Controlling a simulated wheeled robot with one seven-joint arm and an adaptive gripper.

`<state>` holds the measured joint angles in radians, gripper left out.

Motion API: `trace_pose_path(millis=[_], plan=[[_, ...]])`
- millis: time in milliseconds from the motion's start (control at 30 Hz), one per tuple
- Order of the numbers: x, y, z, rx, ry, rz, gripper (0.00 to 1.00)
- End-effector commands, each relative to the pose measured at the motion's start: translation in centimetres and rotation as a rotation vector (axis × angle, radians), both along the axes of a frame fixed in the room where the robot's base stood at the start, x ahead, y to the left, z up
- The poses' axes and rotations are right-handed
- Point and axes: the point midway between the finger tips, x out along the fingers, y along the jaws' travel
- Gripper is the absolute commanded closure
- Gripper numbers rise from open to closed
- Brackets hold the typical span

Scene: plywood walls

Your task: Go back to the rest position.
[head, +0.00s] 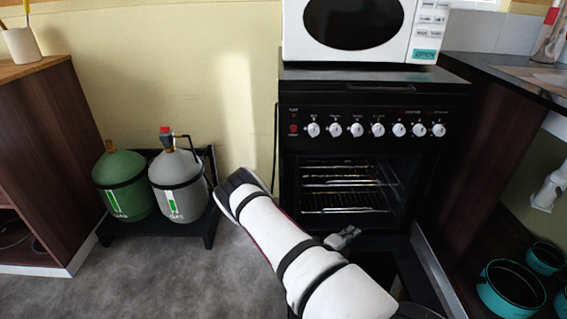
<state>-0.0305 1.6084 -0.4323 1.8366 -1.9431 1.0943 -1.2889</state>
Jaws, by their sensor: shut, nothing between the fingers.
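My white arm reaches up and left from the bottom of the head view, with its bend near the gas bottles' stand. My small grey gripper (344,238) shows just right of the arm, low in front of the oven. It is shut and holds nothing; part of it is hidden behind the arm. The black oven (376,101) is open, with its wire racks (345,202) in view. Its door (392,268) appears folded down below my gripper, partly covered by my arm. I cannot tell whether the gripper touches the door.
A white microwave (424,35) sits on the oven. A green gas bottle (122,186) and a grey gas bottle (179,187) stand on a low black stand (209,226) at left. Teal pots (512,289) are at lower right. Grey floor (150,275) is clear at lower left.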

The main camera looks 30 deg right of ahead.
Motion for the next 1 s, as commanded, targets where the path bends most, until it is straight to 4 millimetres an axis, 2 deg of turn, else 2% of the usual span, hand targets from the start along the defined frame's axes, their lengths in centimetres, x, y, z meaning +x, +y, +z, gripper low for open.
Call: trace_pose_path(millis=[167, 267, 367, 600, 800, 1000], plan=[[0.1, 0.0, 0.3, 0.000, -0.012, -0.006, 1.00], [0.6, 0.1, 1.9, 0.000, -0.074, -0.038, 1.00], [1.3, 0.5, 5.2, 0.001, -0.204, -0.107, 1.00], [1.3, 2.3, 14.9, 0.010, -0.623, -0.342, 1.00], [-0.4, 4.6, 21.9, 0.025, -0.956, -0.542, 1.00], [-3.1, 7.6, 27.7, 0.040, -1.265, -0.747, 1.00]])
